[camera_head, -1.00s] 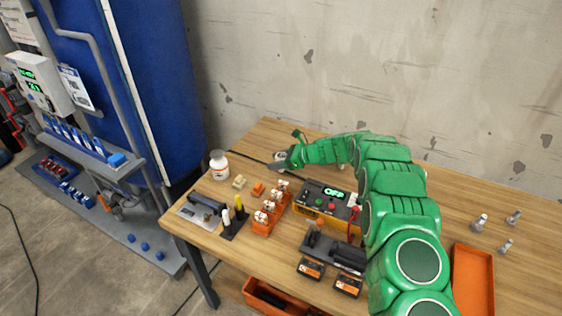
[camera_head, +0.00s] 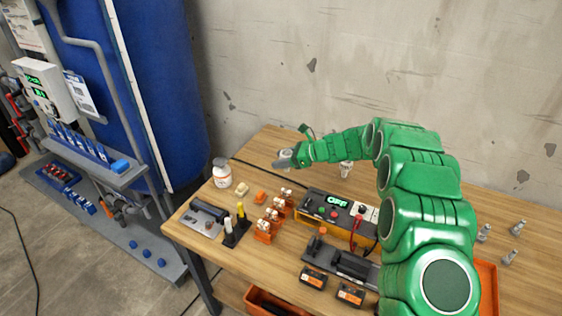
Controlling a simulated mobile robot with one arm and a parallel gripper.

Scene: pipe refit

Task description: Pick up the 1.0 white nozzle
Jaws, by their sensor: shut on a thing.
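My gripper (camera_head: 283,158) is at the end of the green arm, over the back left part of the table. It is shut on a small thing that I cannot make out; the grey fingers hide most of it. I cannot read any size mark. An orange rack (camera_head: 264,236) in front of the gripper holds several small white-topped pieces (camera_head: 279,203). A white stick (camera_head: 228,226) and a yellow-topped stick (camera_head: 241,211) stand in a dark holder left of the rack.
A white bottle (camera_head: 222,174) stands at the table's left. The box reading OFF (camera_head: 338,202) and a dark tool (camera_head: 352,264) lie near the middle. Pale fittings stand behind the arm (camera_head: 346,169) and at the right (camera_head: 484,233). My arm covers the middle right.

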